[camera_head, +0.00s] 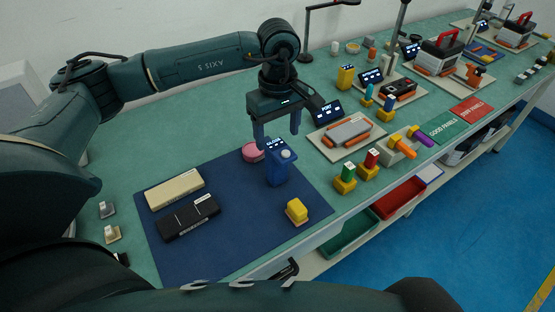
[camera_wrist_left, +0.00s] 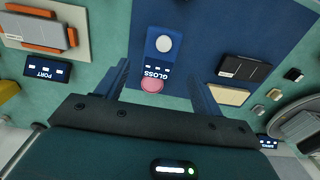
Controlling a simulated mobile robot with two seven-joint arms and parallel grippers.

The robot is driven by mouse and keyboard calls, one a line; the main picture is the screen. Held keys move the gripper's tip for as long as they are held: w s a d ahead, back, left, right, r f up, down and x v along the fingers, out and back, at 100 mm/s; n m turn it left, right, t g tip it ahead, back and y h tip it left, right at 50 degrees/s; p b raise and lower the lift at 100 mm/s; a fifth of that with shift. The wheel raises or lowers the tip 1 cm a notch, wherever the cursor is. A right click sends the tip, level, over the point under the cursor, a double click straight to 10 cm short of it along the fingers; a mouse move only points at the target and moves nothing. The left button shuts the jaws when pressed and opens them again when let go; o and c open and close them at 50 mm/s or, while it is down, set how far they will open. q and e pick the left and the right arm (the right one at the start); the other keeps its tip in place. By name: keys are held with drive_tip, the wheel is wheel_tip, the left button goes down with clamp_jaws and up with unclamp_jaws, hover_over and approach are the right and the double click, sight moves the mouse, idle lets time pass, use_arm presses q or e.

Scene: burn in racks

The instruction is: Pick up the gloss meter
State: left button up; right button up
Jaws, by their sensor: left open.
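The gloss meter (camera_head: 278,168) is a blue upright device with a light round knob and a small lit display on top. It stands on the dark blue mat (camera_head: 240,225) in the head view. In the left wrist view the gloss meter (camera_wrist_left: 160,50) shows from above, its display reading GLOSS. My left gripper (camera_head: 277,142) is open and points down just above and behind the gloss meter. In the left wrist view the fingers (camera_wrist_left: 157,85) are spread, with nothing held between them. My right gripper is not in view.
A pink round puck (camera_head: 252,152) lies close behind the meter. A beige block (camera_head: 175,189), a black device (camera_head: 188,217) and a yellow block (camera_head: 297,210) lie on the mat. A PORT display (camera_head: 327,112) and a tray with a grey part (camera_head: 347,132) stand to the right.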

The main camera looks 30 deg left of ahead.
sight(278, 157)
use_arm(q)
wheel_tip(278, 157, down, 8)
drive_tip(key=shift+w+a+f+p, duration=0.1)
drive_tip(key=shift+w+f+p, duration=0.1)
drive_tip(key=shift+p, duration=0.6)
drive_tip(key=shift+c, duration=0.5)
drive_tip(key=c, duration=1.1)
